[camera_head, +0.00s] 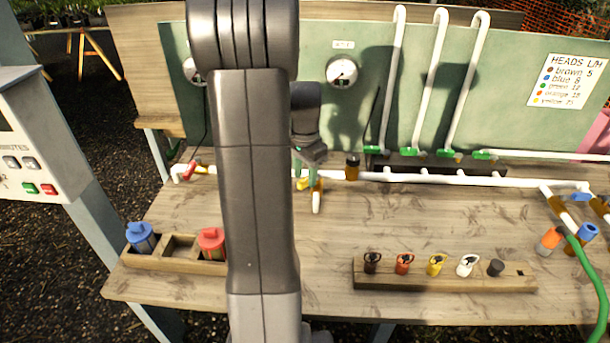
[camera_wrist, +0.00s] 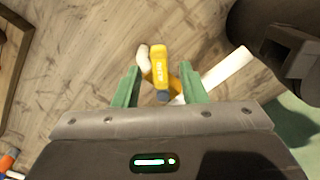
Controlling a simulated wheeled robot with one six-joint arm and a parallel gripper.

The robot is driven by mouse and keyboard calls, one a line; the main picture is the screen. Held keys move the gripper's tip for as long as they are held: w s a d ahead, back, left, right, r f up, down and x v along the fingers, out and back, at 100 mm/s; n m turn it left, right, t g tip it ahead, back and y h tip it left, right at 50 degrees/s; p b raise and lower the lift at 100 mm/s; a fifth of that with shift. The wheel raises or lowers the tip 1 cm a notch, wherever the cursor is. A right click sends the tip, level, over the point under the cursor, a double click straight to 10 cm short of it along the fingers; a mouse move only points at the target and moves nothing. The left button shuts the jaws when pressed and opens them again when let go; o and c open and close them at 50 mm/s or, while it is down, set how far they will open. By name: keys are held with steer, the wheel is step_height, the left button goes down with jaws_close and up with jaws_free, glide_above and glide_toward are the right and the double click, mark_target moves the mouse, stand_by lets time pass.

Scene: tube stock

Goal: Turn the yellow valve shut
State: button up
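The yellow valve (camera_wrist: 160,72) shows in the wrist view on a white pipe. Its yellow handle stands between the two green fingers of my gripper (camera_wrist: 158,88), which are spread with a gap on each side of the handle. I cannot tell whether either finger touches it. In the head view a small yellow part of the valve (camera_head: 302,184) shows beside my gripper (camera_head: 299,168), near the white pipe at the back of the bench. My arm hides part of the pipe there.
A red valve (camera_head: 201,169) sits left on the pipe. A wooden rack (camera_head: 440,285) of coloured heads stands front right. A wooden holder (camera_head: 180,248) with blue and red pieces stands left. White risers (camera_head: 430,80) stand at the back. A dark round body (camera_wrist: 285,35) is close at upper right in the wrist view.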

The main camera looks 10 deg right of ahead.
steer(key=shift+f, duration=0.55)
jaws_close()
steer(key=shift+w+a+m, duration=0.1)
steer(key=shift+m, duration=0.2)
steer(key=shift+w+a+m+p, duration=0.15)
steer(key=shift+w+m, duration=0.45)
steer(key=shift+m, duration=0.85)
steer(key=shift+w+m+p, duration=0.15)
steer(key=shift+w+m, duration=0.45)
steer(key=shift+m, duration=0.9)
steer(key=shift+w+a+m+p, duration=0.15)
steer(key=shift+w+m, duration=0.45)
steer(key=shift+m, duration=0.85)
steer(key=shift+d, duration=0.15)
